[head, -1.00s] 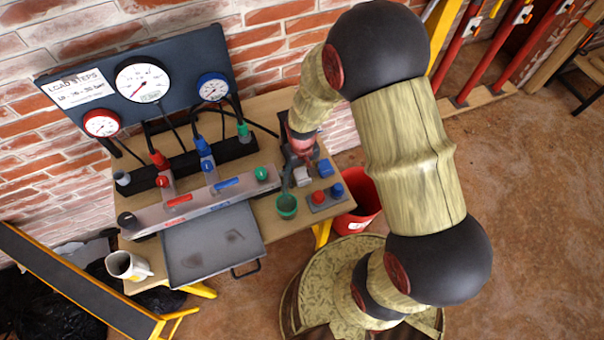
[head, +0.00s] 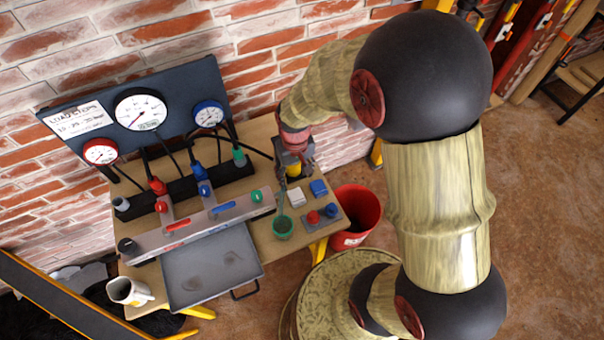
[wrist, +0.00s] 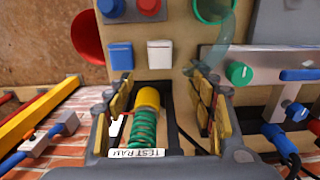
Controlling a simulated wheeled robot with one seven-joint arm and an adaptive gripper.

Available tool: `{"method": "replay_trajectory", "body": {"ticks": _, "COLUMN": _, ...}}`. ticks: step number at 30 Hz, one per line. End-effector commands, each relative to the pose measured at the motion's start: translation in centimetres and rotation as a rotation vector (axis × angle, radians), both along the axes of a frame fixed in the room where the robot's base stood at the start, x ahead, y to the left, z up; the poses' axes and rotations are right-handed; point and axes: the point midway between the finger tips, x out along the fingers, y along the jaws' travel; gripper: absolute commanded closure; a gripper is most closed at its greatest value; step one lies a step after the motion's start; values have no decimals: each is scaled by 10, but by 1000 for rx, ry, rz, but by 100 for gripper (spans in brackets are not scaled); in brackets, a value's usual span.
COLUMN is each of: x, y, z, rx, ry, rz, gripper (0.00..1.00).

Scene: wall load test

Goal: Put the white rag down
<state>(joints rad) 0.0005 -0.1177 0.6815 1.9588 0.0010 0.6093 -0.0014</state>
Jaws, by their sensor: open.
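The white rag (head: 297,197) is a small folded block lying flat on the wooden table, beside the similar blue rag (head: 318,188). In the wrist view the white rag (wrist: 160,55) lies just beyond my fingertips, clear of both fingers, with the blue rag (wrist: 121,56) to its left. My gripper (wrist: 163,80) is open and empty. In the head view my gripper (head: 294,163) is at the table's back right, behind the white rag. A yellow and green cylinder (wrist: 144,120) labelled TEST RAM shows between the fingers; its contact with them cannot be told.
A green cup (head: 283,227) with a pale slender thing rising from it stands close by. Red and blue knobs (head: 322,216) sit on a plate at the front right. A valve manifold (head: 200,228) and grey tray (head: 212,270) are left. A red bucket (head: 357,215) stands right.

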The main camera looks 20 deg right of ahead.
Motion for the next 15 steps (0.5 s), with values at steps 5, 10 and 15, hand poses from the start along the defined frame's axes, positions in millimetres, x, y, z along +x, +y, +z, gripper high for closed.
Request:
{"method": "replay_trajectory", "body": {"ticks": 5, "x": -3, "y": 0, "z": 80, "rx": 0, "ry": -107, "rz": 0, "gripper": 45}}
{"method": "replay_trajectory", "body": {"ticks": 10, "x": -37, "y": 0, "z": 174, "rx": 0, "ry": -244, "rz": 0, "gripper": 45}}
{"method": "replay_trajectory", "body": {"ticks": 15, "x": -86, "y": 0, "z": 239, "rx": 0, "ry": -370, "rz": 0, "gripper": 45}}
